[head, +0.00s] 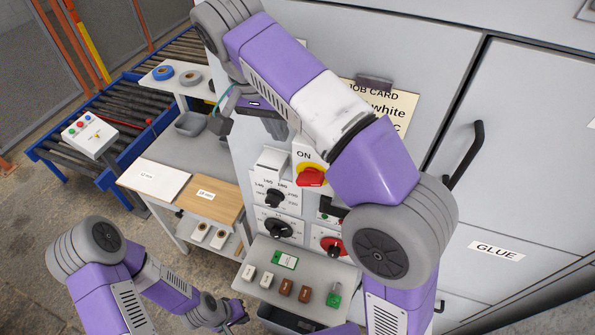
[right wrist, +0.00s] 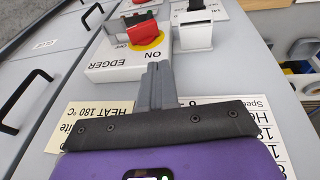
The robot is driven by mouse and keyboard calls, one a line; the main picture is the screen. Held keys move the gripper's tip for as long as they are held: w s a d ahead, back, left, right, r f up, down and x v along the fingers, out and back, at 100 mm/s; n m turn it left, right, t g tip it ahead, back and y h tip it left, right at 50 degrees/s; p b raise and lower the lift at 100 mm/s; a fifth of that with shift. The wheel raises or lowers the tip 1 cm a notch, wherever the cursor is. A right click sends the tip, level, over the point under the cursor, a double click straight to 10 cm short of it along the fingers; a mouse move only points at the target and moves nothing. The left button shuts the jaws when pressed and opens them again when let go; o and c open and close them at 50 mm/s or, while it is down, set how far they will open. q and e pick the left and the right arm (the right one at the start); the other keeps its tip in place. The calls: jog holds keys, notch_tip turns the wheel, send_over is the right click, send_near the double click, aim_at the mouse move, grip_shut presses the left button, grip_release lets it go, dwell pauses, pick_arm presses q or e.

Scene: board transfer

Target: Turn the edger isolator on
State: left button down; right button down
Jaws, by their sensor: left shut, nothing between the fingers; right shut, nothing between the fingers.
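The edger isolator is a white box with a red handle on a yellow disc (head: 311,176), on the grey machine front; "ON" shows above it. In the right wrist view the red handle (right wrist: 145,33) lies across the yellow disc, with "ON", "OFF" and "EDGER" printed around it. The handle's exact setting is hard to tell. My right gripper (head: 279,131) is shut and empty, just above and left of the isolator. Its closed fingers (right wrist: 156,82) point at the box's ON side, apart from the handle. My left gripper (head: 240,312) is shut and empty, low near the shelf.
Dials (head: 275,198) and another red knob (head: 331,246) sit below the isolator. A shelf (head: 262,252) with small tagged blocks juts out lower down. Door handles (head: 466,155) project at right; a board table (head: 170,205) stands left.

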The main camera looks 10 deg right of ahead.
jog(key=shift+s+a+r+t, duration=0.3)
jog(key=shift+s+r, duration=0.1)
jog(key=shift+r, duration=0.35)
jog(key=b, duration=0.5)
send_near(302, 175)
jog(key=x, duration=0.5)
jog(key=shift+w+a, duration=0.1)
jog(key=shift+w, duration=0.05)
jog(key=shift+f, duration=0.6)
